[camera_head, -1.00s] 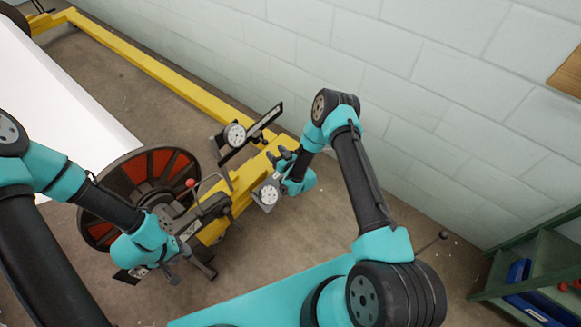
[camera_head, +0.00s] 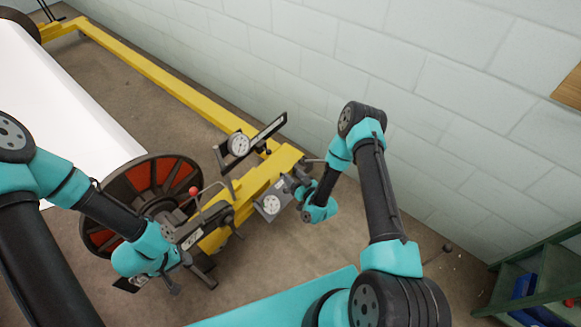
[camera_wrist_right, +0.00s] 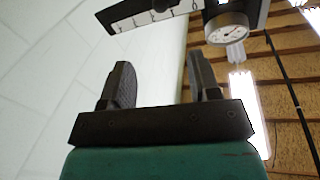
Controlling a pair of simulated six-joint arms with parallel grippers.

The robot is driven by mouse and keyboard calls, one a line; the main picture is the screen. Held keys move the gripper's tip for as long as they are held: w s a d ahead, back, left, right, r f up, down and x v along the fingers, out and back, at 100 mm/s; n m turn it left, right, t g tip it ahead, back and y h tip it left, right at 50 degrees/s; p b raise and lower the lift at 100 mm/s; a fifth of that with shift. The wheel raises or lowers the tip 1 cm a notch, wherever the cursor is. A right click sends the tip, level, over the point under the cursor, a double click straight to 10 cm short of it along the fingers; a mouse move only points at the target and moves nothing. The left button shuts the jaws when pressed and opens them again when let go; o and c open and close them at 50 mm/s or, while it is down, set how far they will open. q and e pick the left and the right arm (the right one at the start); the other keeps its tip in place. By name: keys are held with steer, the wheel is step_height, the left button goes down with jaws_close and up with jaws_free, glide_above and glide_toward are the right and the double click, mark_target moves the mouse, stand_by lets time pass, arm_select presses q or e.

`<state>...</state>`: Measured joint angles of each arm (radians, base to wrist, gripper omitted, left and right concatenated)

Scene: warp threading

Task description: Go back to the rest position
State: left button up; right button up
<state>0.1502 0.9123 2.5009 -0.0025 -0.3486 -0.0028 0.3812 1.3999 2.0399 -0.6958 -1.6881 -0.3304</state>
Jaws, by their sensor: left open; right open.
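My left gripper (camera_head: 170,280) is at the lower left in the head view, in front of the red and black wheel (camera_head: 150,178); its fingers are small there and partly hidden, with no held object visible. My right gripper (camera_head: 296,192) is beside the yellow beam, close to the lower dial gauge (camera_head: 271,204). In the right wrist view my right gripper's two fingers (camera_wrist_right: 160,88) stand apart with nothing between them. A dial gauge on a dark scaled bar (camera_wrist_right: 228,30) shows beyond the fingertips, and I cannot tell which gauge it is.
The yellow beam (camera_head: 165,80) runs from upper left to the machine's middle. An upper dial gauge (camera_head: 238,145) sits on it. A white sheet (camera_head: 60,110) lies at left. A pale block wall (camera_head: 440,120) stands behind, and a green shelf (camera_head: 540,270) at lower right.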

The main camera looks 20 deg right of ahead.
steer(key=s+r+m+g, duration=0.1)
steer(key=s+r+g, duration=0.1)
steer(key=s+g, duration=0.3)
steer(key=s+a+r+m+g+h, duration=0.1)
steer(key=s+r+g, duration=0.2)
steer(key=s, duration=0.7)
steer(key=s+r+m+g+h, duration=0.1)
steer(key=s+r+g, duration=0.1)
steer(key=s+g, duration=0.5)
steer(key=shift+s+a+r+g, duration=0.15)
steer(key=shift+r+g, duration=0.25)
steer(key=shift+g, duration=0.2)
stand_by(1.1)
